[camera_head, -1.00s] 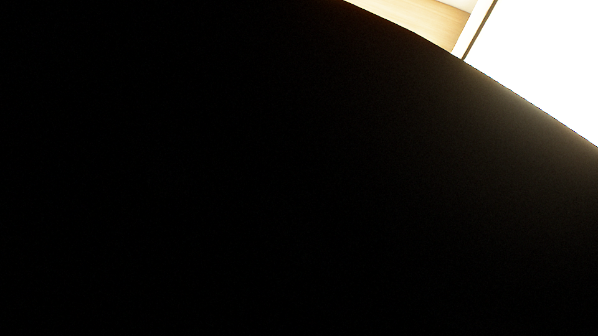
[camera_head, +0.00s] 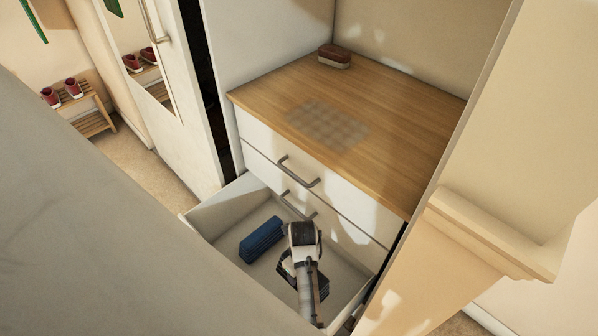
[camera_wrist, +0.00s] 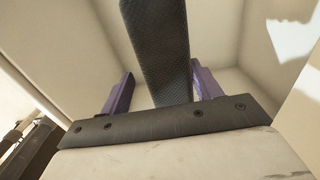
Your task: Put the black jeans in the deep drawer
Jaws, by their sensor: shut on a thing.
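The deep drawer (camera_head: 208,217) is the pulled-out bottom drawer of a white cabinet in the head view. My gripper (camera_wrist: 160,73) is inside or just above it, with its purple fingers on either side of the black jeans (camera_wrist: 158,40), a dark grey textured strip. The gripper is shut on them. In the head view the jeans (camera_head: 320,284) show as a dark folded bundle, partly behind my arm, low over the drawer's right part. Whether they touch the drawer floor I cannot tell.
A blue folded cloth (camera_head: 261,240) lies in the drawer, left of my gripper. The wooden cabinet top (camera_head: 385,125) above holds a brown brush-like block (camera_head: 334,57). Closed drawers with metal handles (camera_head: 298,171) stand above the open one. A beige ledge (camera_head: 490,235) is at right.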

